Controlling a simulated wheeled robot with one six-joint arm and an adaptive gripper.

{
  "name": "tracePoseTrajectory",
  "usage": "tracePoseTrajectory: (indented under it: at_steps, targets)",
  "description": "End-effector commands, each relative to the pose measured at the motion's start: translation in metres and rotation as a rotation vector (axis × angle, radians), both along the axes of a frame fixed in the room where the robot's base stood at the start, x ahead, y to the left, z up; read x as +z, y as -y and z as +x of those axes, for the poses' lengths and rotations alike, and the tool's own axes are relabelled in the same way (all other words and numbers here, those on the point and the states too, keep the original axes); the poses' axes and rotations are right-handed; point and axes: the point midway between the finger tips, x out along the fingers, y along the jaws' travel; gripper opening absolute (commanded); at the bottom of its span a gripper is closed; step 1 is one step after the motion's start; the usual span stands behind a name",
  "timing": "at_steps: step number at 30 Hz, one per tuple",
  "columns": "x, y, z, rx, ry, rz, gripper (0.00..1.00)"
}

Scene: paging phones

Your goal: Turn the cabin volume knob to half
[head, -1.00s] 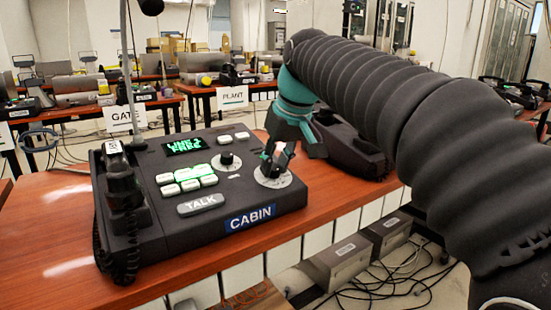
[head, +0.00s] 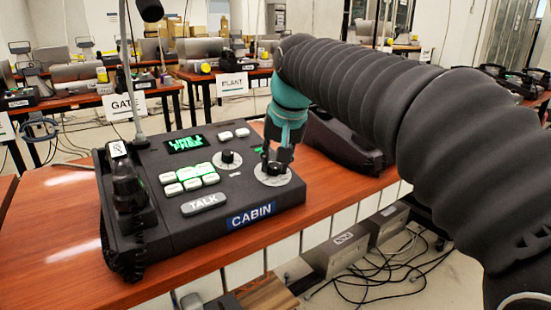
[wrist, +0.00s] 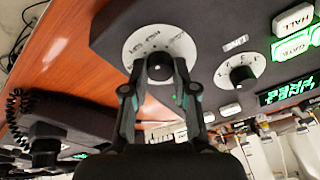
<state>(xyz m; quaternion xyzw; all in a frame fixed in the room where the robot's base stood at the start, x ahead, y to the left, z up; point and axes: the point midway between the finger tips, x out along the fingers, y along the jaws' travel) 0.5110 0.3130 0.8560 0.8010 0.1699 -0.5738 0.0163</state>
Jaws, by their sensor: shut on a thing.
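The dark cabin phone (head: 180,228) with a blue CABIN label sits on the wooden table. At its right is a black knob on a larger round white dial (head: 262,181), which I take as the volume knob. In the wrist view the volume knob (wrist: 160,71) stands at the dial's centre. My gripper (head: 276,160) points down at it; in the wrist view my gripper (wrist: 158,64) has its fingers closed on both sides of the knob. The fingers partly cover the knob, and its pointer setting is not readable.
A smaller knob (head: 230,157) on its own white dial sits to the left, beside lit green-edged buttons and a green display (head: 185,145). A handset (head: 124,187) lies on the phone's left side. Another dark phone (head: 340,145) stands close behind my gripper.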

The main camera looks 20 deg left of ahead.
Motion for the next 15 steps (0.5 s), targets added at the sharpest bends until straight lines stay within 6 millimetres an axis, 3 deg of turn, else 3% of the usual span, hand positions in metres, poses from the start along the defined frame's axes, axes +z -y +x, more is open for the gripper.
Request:
tracePoseTrajectory:
  at_steps: [10,11,13,15]
  targets:
    - [0.0001,-0.0005,-0.0001,-0.003,0.0,0.002,0.0]
    - [0.0001,-0.0005,-0.0001,-0.003,0.0,0.002,0.3]
    - [0.0001,-0.0005,-0.0001,-0.002,-0.001,0.001,0.47]
    - [0.0,-0.0004,-0.0001,-0.002,-0.001,0.001,0.53]
